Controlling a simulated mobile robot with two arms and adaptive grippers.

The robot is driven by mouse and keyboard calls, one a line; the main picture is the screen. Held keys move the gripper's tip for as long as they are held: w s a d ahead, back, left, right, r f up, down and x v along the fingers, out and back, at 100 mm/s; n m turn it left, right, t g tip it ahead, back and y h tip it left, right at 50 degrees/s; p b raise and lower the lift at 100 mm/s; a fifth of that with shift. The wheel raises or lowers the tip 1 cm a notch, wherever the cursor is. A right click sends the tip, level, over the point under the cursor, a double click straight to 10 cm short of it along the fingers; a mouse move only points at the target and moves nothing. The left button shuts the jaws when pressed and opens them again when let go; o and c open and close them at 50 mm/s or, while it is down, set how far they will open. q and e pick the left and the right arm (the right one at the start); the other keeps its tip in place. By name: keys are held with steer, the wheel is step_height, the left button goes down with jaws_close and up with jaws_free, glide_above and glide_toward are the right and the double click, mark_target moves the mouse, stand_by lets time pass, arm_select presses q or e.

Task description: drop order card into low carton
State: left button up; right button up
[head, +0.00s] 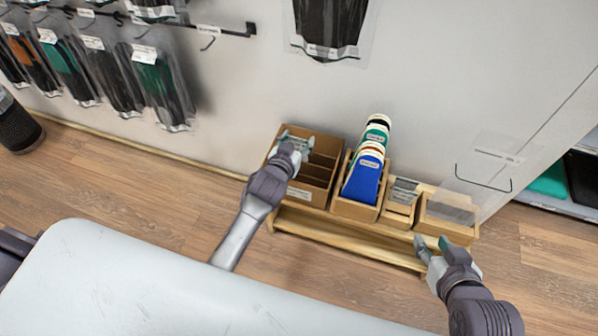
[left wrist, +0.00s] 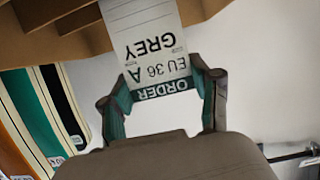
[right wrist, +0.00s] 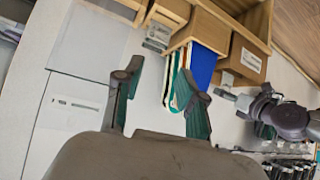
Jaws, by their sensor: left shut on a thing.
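The order card (left wrist: 150,45) is white with a teal "ORDER" band, and reads "GREY" and "EU 36 A" in the left wrist view. My left gripper (head: 296,140) is shut on its teal end; the gripper also shows in the left wrist view (left wrist: 160,88). It is over the back left part of the brown low carton (head: 308,194), which has dividers inside and a label on its front. I cannot tell how far the card reaches into the carton. My right gripper (head: 431,244) is open and empty at the right end of the wooden stand; it also shows in the right wrist view (right wrist: 157,85).
The low wooden stand (head: 350,246) also bears a box of upright insoles (head: 363,178), blue in front, a small holder with grey cards (head: 403,188) and a wooden tray (head: 446,229). Bagged insoles (head: 160,85) hang on the wall. A pale surface (head: 150,290) fills the foreground.

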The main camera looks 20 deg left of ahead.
arm_select(q)
steer(key=shift+f, duration=0.15)
arm_select(e)
steer(key=shift+w+a+r+t, duration=0.2)
steer(key=shift+w+r+t, duration=0.2)
steer(key=shift+w+r, duration=0.15)
arm_select(q)
steer(key=o, duration=0.7)
arm_select(e)
steer(key=shift+f, duration=0.1)
arm_select(q)
steer(key=shift+o, duration=0.2)
steer(key=v, duration=1.2)
